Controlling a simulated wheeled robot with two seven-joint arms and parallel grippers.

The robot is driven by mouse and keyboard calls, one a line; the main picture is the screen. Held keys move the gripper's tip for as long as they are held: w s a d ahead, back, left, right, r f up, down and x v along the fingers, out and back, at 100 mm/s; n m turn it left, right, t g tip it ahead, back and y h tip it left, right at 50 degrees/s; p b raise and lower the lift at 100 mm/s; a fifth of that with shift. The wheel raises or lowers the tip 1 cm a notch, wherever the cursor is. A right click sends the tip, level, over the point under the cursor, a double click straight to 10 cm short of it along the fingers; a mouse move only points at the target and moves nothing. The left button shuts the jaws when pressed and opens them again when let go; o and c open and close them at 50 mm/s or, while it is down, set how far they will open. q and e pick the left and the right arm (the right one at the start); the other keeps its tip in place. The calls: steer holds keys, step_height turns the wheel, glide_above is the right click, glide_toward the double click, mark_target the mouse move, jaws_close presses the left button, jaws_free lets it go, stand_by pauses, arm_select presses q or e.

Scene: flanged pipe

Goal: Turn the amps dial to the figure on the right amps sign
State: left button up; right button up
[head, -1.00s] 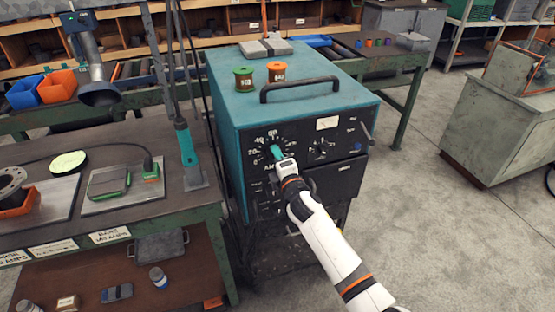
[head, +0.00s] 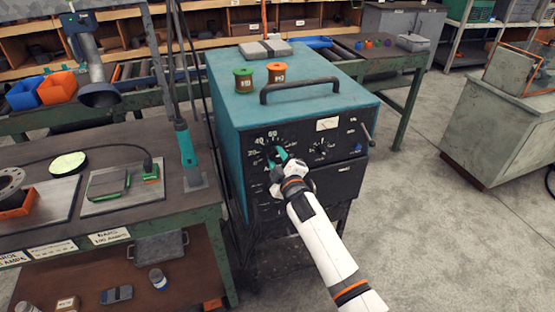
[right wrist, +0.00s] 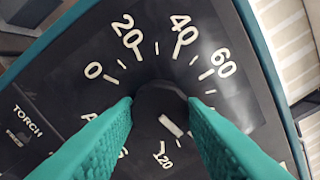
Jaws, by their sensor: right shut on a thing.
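The amps dial (right wrist: 160,100) is a black round knob on the dark front panel of the teal welding machine (head: 290,98). White figures 0, 20, 40, 60 and 120 show around it in the right wrist view; others are covered by my fingers. A white mark on the knob slants toward the lower right, but the figure it points at is hidden. My right gripper (head: 278,156) has its teal fingers shut on either side of the knob. The right amps sign (head: 108,236) hangs on the bench's front edge; its figure is too small to read surely. My left gripper is not in view.
Another amps sign (head: 12,258) is on the bench edge at the far left. A green spool (head: 243,80) and an orange spool (head: 277,73) stand on the machine behind its black handle (head: 300,88). The floor right of the machine is clear.

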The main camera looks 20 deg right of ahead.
steer(key=shift+f, duration=0.1)
stand_by(0.5)
steer(key=o, duration=1)
steer(key=shift+s, duration=0.6)
steer(key=s+b, duration=0.2)
steer(key=s, duration=0.9)
steer(key=shift+d, duration=0.2)
steer(key=shift+w, duration=0.1)
